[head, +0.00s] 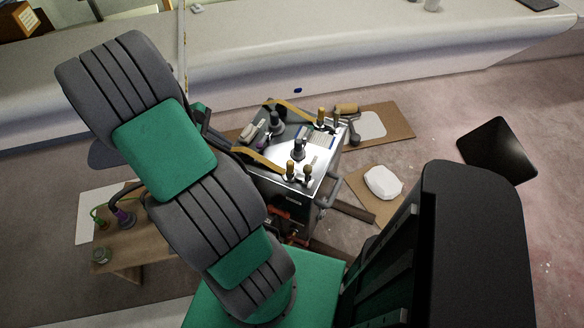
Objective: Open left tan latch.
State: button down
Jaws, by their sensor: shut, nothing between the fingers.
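A steel cart (318,178) stands at the centre of the head view. Two curved tan strips lie on its top, a nearer left one (258,157) and a farther one (291,109). I cannot tell whether either is the left tan latch. Several short tan-topped levers stand upright along its right part, two at the near edge (290,169) and others at the far edge (321,115). The dark end of my arm, with my gripper (219,136), shows beside the cart's left edge, mostly behind my green and grey arm. It is shut and empty; its fingertips are hard to make out.
A wooden bench (150,240) with small items stands at the left. Brown boards lie right of the cart, one under a white block (383,182). A black panel (498,150) lies at the right. A long pale ledge (350,45) runs along the back.

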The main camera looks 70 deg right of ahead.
jog(key=s+d+f+g, duration=0.2)
jog(key=s+f, duration=0.1)
jog(key=s, duration=0.2)
jog(key=s+d+f+n+g+y, duration=0.1)
jog(key=s+d+f+g, duration=0.1)
jog(key=s, duration=0.4)
jog(key=shift+s+d+f, duration=0.2)
jog(key=shift+d+f, duration=0.45)
jog(key=shift+f, duration=0.15)
jog(key=x, duration=1)
jog(key=shift+a+f+b, duration=0.1)
jog(key=shift+a+b, duration=0.05)
jog(key=shift+b, duration=0.2)
jog(key=shift+s+a+t+p, duration=0.1)
jog(key=shift+s+t+p, duration=0.15)
jog(key=shift+p, duration=0.2)
